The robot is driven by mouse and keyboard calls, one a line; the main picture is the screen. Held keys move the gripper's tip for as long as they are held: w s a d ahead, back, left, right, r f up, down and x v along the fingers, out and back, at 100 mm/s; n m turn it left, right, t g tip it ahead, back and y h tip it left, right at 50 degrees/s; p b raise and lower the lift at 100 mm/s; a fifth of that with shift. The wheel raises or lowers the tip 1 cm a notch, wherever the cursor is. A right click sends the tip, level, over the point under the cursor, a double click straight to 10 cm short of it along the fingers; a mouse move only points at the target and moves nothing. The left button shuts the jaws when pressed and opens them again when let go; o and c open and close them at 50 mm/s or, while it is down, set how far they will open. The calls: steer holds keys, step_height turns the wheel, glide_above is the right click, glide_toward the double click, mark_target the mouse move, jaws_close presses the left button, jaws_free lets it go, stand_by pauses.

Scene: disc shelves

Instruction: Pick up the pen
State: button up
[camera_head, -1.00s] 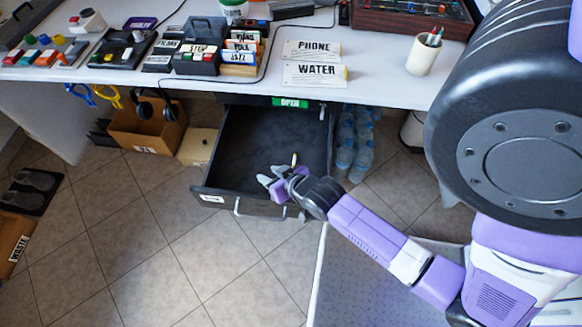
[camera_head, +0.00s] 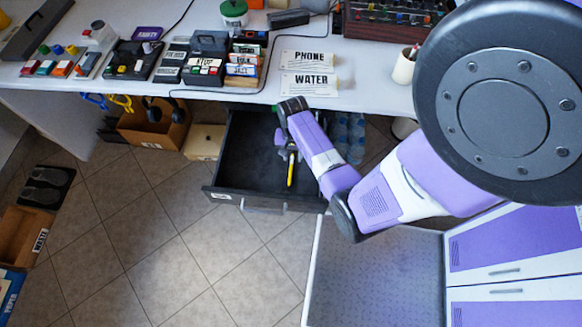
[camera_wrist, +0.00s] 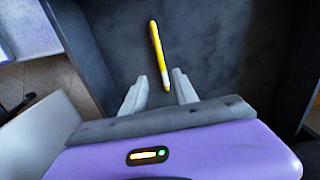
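The pen is a slim yellow stick with a pale end. It lies in the open dark drawer, and shows in the wrist view (camera_wrist: 159,55) and in the head view (camera_head: 290,170). My gripper (camera_wrist: 160,92) is open, with its two pale fingers apart. In the head view my gripper (camera_head: 287,146) is over the drawer, partly hidden by my arm. The drawer (camera_head: 242,160) is pulled out below the table.
The white table (camera_head: 190,92) above the drawer bears PHONE and WATER cards (camera_head: 305,86), labelled boxes and a pen cup (camera_head: 404,66). Cardboard boxes (camera_head: 150,130) stand left of the drawer. Water bottles (camera_head: 350,135) stand right of it. The tiled floor in front is clear.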

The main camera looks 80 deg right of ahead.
mark_target(291, 165)
steer(key=f, duration=0.5)
steer(key=shift+w+d+f+b, duration=0.1)
steer(key=shift+w+f+b, duration=0.15)
steer(key=shift+f+b, duration=0.1)
jaws_close()
